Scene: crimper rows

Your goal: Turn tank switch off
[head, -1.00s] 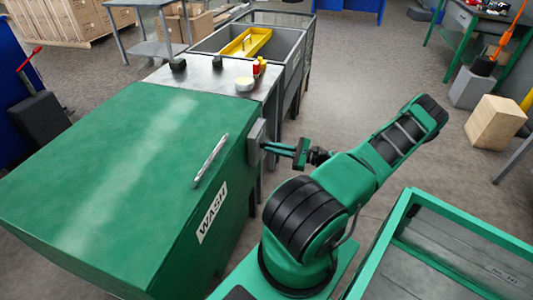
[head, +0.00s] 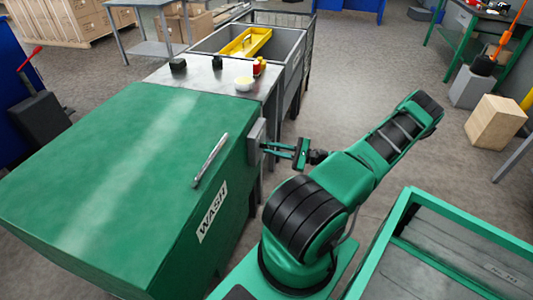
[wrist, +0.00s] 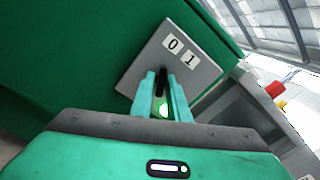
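The tank switch is a grey box (head: 257,142) on the side of the green wash tank (head: 110,170), which carries a WASH label. In the wrist view the switch plate (wrist: 193,72) shows the marks 0 and 1. A dark lever (wrist: 162,77) stands below the marks. My gripper (wrist: 162,80) has its two green fingers apart, one on each side of the lever, with a gap showing between them.
A grey counter (head: 215,85) with red and yellow bottles and a pale bowl adjoins the tank. Behind it is a basin with a yellow tray (head: 240,46). A green-framed cart (head: 400,210) stands at lower right.

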